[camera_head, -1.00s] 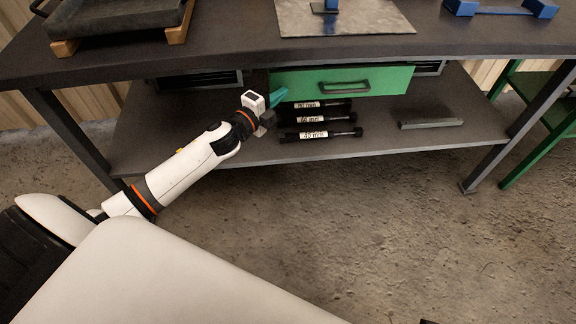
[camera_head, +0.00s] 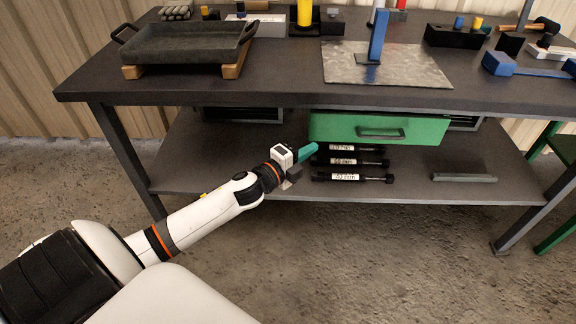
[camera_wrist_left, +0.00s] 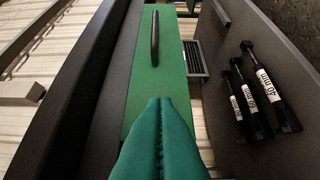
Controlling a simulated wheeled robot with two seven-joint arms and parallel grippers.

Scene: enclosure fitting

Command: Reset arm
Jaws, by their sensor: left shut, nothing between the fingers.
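My left arm (camera_head: 205,215) reaches in from the left in the head view. Its left gripper (camera_head: 306,152) is shut and empty, with teal fingers in front of the lower shelf, just left of and below the green drawer (camera_head: 340,127). In the left wrist view the shut teal fingers (camera_wrist_left: 158,130) point toward the green drawer front (camera_wrist_left: 165,75) with its dark handle (camera_wrist_left: 154,38). I cannot tell whether the fingertips touch it. My right gripper is not in view.
Several labelled black rods (camera_head: 350,177) and a grey bar (camera_head: 463,178) lie on the lower shelf (camera_head: 240,187). The workbench top (camera_head: 290,89) holds a dark tray (camera_head: 190,45), a metal plate (camera_head: 425,68) and a blue bracket (camera_head: 500,65). The floor in front is clear.

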